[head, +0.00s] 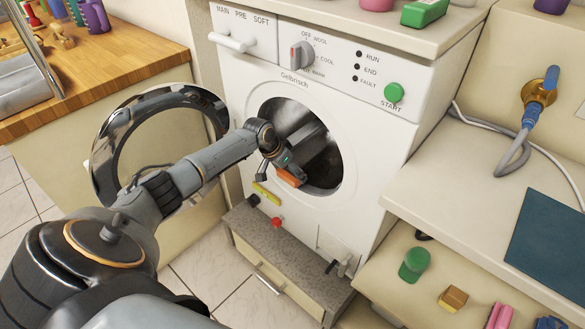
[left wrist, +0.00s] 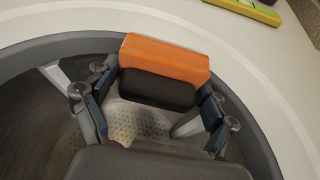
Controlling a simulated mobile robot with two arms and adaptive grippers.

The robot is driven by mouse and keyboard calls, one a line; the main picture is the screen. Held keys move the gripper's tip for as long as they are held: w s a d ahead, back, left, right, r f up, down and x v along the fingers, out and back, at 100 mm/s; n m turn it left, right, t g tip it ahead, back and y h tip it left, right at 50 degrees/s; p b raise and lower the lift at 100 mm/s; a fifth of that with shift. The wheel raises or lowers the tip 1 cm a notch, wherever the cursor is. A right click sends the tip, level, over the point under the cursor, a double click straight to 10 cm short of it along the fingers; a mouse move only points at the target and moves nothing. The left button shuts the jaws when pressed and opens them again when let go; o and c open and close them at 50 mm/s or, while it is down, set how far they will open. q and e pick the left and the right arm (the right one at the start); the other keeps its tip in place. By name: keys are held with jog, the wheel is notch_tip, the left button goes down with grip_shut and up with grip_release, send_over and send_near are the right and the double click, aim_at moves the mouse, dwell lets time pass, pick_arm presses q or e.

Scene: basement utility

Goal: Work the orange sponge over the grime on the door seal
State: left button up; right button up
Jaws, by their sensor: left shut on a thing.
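The orange sponge (head: 289,178) is at the lower edge of the washing machine's round opening. In the left wrist view the sponge (left wrist: 166,58) has an orange layer and a dark layer, and it lies across the grey door seal (left wrist: 250,132). My left gripper (head: 281,168) is shut on the sponge, with one finger at each end, as the left wrist view (left wrist: 158,86) shows. A pale perforated patch (left wrist: 142,122) shows inside the drum behind it. I cannot make out grime on the seal; the sponge and gripper hide part of it. My right gripper is not in view.
The round chrome-rimmed door (head: 103,140) stands open at left, beside my arm. A yellow level (head: 266,194) and a red-topped item (head: 277,222) are on the stone ledge (head: 250,225) below. A shelf (head: 480,170) stands at right.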

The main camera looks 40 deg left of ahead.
pick_arm(q)
jog(key=shift+s+a+f, duration=0.3)
jog(key=shift+s+a, duration=0.05)
jog(key=shift+s, duration=0.2)
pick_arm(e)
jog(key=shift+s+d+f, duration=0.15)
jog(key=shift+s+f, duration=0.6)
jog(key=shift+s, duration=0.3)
pick_arm(q)
jog(key=shift+w+r, duration=0.15)
jog(key=shift+w, duration=0.2)
jog(key=shift+w+d+b, duration=0.1)
jog(key=shift+w+b, duration=0.3)
jog(key=shift+w, duration=0.1)
jog(key=shift+w+r, duration=0.1)
jog(key=shift+w, duration=0.35)
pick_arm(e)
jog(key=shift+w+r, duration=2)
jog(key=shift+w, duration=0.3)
pick_arm(q)
jog(key=shift+s+p, duration=0.55)
jog(key=shift+s, duration=0.05)
jog(key=shift+s+p, duration=0.65)
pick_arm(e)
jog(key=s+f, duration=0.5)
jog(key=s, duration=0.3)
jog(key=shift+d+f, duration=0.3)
